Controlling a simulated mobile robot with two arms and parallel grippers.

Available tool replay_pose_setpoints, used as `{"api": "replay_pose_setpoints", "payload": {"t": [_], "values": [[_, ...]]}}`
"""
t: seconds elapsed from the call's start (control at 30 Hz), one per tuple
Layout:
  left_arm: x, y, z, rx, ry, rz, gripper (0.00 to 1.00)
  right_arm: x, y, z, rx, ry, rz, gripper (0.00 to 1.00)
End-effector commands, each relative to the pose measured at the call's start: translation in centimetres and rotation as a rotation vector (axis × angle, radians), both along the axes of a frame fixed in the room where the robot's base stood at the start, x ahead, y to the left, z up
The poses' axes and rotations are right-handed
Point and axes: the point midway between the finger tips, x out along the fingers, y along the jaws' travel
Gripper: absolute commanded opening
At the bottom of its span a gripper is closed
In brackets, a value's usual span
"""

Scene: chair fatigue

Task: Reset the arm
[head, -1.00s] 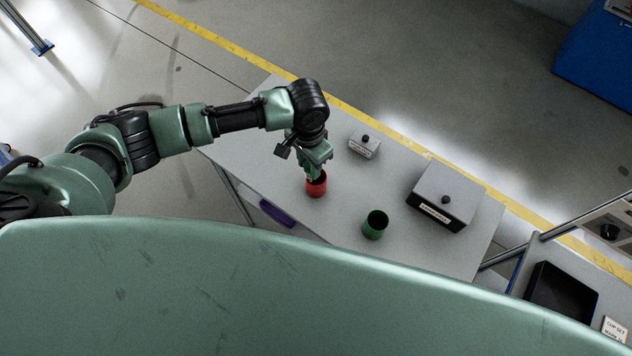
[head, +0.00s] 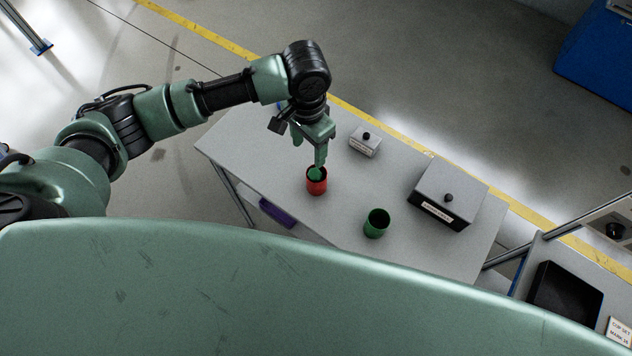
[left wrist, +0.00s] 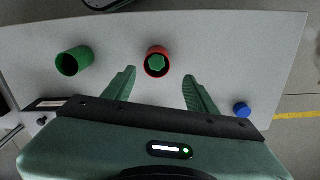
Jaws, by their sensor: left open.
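My left gripper (head: 309,150) is open above the work table (head: 245,150), just up from a red cup (head: 316,187). In the left wrist view the red cup (left wrist: 148,72) stands beyond and between the two spread fingertips, apart from them. A green star-shaped piece (left wrist: 157,62) sits inside the red cup and is not held. The left arm reaches in from the left, bent at the elbow. My right gripper is not in view.
A green cup (head: 376,225) stands right of the red one. A blue knob-like piece (left wrist: 242,110) shows in the left wrist view. A black tray (head: 565,292) lies at lower right.

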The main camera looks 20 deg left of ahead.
Motion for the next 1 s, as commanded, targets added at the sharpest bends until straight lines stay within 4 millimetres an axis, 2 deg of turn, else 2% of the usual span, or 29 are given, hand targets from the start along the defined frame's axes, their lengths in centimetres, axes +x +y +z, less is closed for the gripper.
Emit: {"api": "replay_pose_setpoints", "payload": {"t": [0.2, 0.67, 0.77, 1.0], "values": [[0.0, 0.0, 1.2, 0.001, 0.001, -0.001, 0.57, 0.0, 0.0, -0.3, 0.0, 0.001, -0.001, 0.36], [-0.2, -0.2, 1.1, -0.004, 0.001, -0.005, 0.57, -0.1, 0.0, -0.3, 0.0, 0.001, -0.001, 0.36], [-1.2, -1.4, 0.4, -0.036, -0.005, -0.029, 0.57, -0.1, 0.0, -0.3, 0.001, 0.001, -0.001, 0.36], [-5.8, -7.3, -1.1, -0.23, -0.085, -0.092, 0.57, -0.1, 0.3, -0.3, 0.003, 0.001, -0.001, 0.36]]}}
